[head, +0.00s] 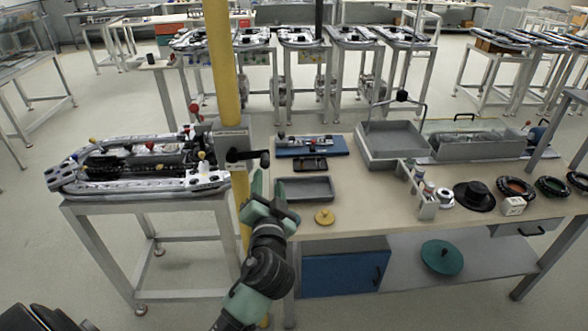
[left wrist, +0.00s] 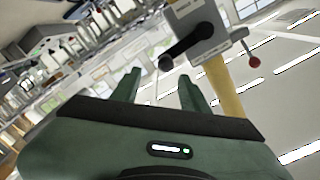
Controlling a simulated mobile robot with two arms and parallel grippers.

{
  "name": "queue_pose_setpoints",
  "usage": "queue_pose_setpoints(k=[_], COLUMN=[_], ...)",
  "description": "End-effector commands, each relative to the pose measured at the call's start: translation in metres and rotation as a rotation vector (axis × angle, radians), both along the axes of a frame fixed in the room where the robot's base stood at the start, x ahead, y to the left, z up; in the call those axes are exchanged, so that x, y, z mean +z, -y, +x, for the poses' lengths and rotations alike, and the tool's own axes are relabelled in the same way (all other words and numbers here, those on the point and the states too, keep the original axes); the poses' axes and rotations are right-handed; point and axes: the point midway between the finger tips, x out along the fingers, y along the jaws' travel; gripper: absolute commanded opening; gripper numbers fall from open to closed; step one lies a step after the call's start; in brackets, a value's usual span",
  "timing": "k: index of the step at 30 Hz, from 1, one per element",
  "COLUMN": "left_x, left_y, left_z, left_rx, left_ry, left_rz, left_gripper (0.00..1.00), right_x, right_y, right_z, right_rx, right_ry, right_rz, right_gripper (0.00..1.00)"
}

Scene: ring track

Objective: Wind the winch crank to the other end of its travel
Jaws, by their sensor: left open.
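The winch is a grey box (head: 232,143) on the yellow post, with a black crank (head: 248,156) on its front. The crank arm points right in the head view, its handle end at the right. In the left wrist view the winch box (left wrist: 197,22) is at the top, with the black crank (left wrist: 189,45) slanting down-left to its handle end. My left gripper (head: 268,187) is open and empty, just below the crank handle in the head view. In the left wrist view its fingers (left wrist: 160,80) point up, with the handle end beyond the gap, apparently apart from them.
The yellow post (head: 219,65) stands between the ring track stand (head: 140,205) at left and the workbench (head: 370,222) at right. A red-knobbed lever (left wrist: 252,61) sticks out from the winch. A grey tray (head: 305,188) and yellow disc (head: 325,216) lie on the near bench.

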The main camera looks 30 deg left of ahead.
Motion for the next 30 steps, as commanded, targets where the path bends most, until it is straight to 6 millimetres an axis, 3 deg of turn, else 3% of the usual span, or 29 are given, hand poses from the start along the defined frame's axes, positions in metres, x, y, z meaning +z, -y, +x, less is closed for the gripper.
queue_pose_setpoints(k=[3,18,28,29,30], left_x=[0.012,0.011,0.009,0.009,0.009], left_y=[-0.005,-0.04,-0.042,-0.042,-0.042], left_z=[0.002,0.06,0.065,0.065,0.065], left_rx=[0.01,0.008,0.007,0.007,0.007], left_ry=[0.018,0.017,0.016,0.016,0.016], left_rz=[0.007,0.005,0.003,0.003,0.003], left_gripper=[0.45,0.45,0.45,0.42,0.31], right_x=[0.002,0.029,0.03,0.03,0.03], right_y=[-0.006,-0.003,-0.004,-0.004,-0.004], right_z=[-0.012,-0.011,-0.011,-0.011,-0.011], right_rx=[-0.013,-0.01,-0.01,-0.01,-0.01], right_ry=[-0.019,-0.018,-0.018,-0.018,-0.017], right_rz=[0.006,0.004,0.004,0.004,0.004], right_gripper=[0.45,0.45,0.45,0.45,0.45])
